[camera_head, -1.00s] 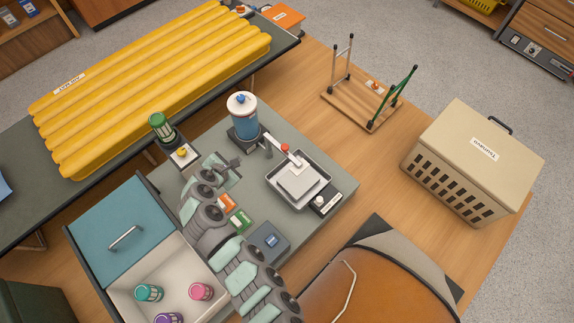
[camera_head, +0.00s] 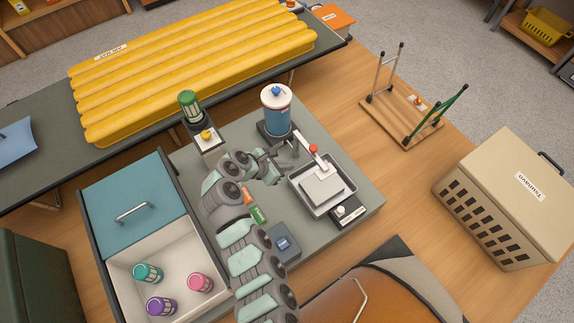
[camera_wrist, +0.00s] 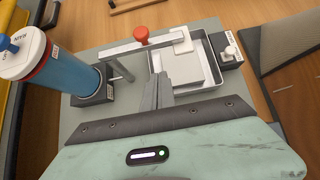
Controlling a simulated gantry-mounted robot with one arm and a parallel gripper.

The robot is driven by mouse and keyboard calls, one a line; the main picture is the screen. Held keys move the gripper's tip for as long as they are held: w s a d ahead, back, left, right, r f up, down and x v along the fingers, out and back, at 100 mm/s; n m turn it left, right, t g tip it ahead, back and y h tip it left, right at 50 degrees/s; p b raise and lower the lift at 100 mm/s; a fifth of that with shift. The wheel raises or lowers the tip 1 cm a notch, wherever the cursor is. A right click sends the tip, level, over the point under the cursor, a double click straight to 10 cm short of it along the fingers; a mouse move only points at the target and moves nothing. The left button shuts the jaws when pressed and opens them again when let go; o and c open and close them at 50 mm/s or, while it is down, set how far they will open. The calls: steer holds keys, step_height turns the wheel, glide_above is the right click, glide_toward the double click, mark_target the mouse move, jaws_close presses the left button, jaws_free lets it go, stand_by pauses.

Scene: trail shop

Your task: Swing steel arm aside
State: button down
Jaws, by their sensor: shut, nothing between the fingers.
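The flat steel arm (camera_head: 321,159) carries a red knob (camera_head: 313,148) and reaches over the back of a square metal tray (camera_head: 345,199). In the wrist view the steel arm (camera_wrist: 117,50) runs across the top, with its red knob (camera_wrist: 141,36) standing up and its right end over the tray corner. My gripper (camera_head: 283,174) is on the left side of the tray, low over the grey mat. In the wrist view my gripper's fingers (camera_wrist: 158,92) are together and empty, in front of the tray and apart from the steel arm.
A blue canister (camera_head: 276,115) stands close behind my gripper on a dark base. A small black box (camera_head: 348,211) sits at the tray's right corner. A green-capped jar (camera_head: 189,106) and an open drawer box (camera_head: 122,262) with several jars are to the left.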

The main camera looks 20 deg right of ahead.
mark_target(312, 150)
steer(key=w+d+f+b, duration=0.2)
steer(key=d+f+b, duration=0.1)
steer(key=d, duration=0.5)
steer(key=shift+w+f+b, duration=0.35)
steer(key=shift+f, duration=0.5)
steer(key=shift+d+r+p, duration=0.15)
steer(key=shift+r+p, duration=0.1)
steer(key=shift+p, duration=0.6)
